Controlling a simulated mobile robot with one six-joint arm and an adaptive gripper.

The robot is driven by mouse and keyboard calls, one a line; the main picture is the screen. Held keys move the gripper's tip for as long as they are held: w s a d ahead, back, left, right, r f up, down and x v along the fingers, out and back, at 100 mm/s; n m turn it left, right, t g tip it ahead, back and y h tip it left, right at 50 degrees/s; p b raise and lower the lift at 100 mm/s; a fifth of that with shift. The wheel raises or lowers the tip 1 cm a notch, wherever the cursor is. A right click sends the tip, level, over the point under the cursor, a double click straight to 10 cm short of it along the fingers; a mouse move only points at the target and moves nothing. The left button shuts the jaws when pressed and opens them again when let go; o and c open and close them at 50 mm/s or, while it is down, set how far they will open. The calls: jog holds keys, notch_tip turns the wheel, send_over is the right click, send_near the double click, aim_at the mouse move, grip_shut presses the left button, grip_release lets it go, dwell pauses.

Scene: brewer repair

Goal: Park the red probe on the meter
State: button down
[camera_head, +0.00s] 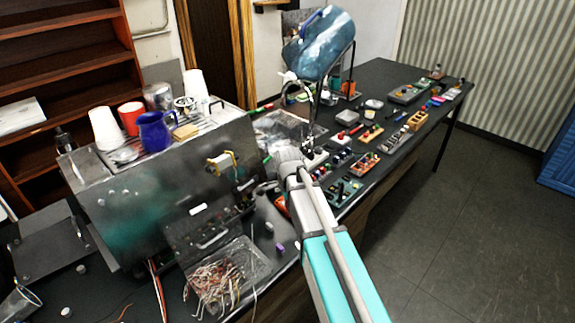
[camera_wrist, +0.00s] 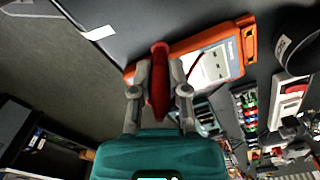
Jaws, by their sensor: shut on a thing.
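In the wrist view, my gripper (camera_wrist: 160,92) is shut on the red probe (camera_wrist: 159,70), which stands between the two grey fingers with its rounded end beyond the fingertips. The orange meter (camera_wrist: 249,41) with a pale face (camera_wrist: 214,66) lies just beyond and to the right of the probe. The probe overlaps the meter's left part in this view; I cannot tell whether they touch. A thin red lead shows at the meter's face. In the head view, my arm hides the gripper and probe, and a small orange-red edge (camera_head: 281,204) shows beside the arm.
A metal brewer (camera_head: 165,195) with cups on top stands left on the dark bench (camera_head: 385,78). A clear tray of wires (camera_head: 228,278) lies in front. Several small tools and parts crowd the bench to the right.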

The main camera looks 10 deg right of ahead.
jog(key=shift+w+d, duration=0.15)
jog(key=shift+w, duration=0.15)
jog(key=w+d+r+n+p, duration=0.2)
jog(key=w+n, duration=0.6)
jog(key=w, duration=0.6)
jog(key=shift+r+p, duration=0.65)
jog(key=shift+r, duration=0.05)
jog(key=shift+d+f, duration=0.1)
jog(key=shift+f, duration=0.1)
jog(key=shift+f+b, duration=2.7)
jog(key=shift+b, duration=0.2)
jog(key=shift+f+b, duration=0.8)
dwell(0.8)
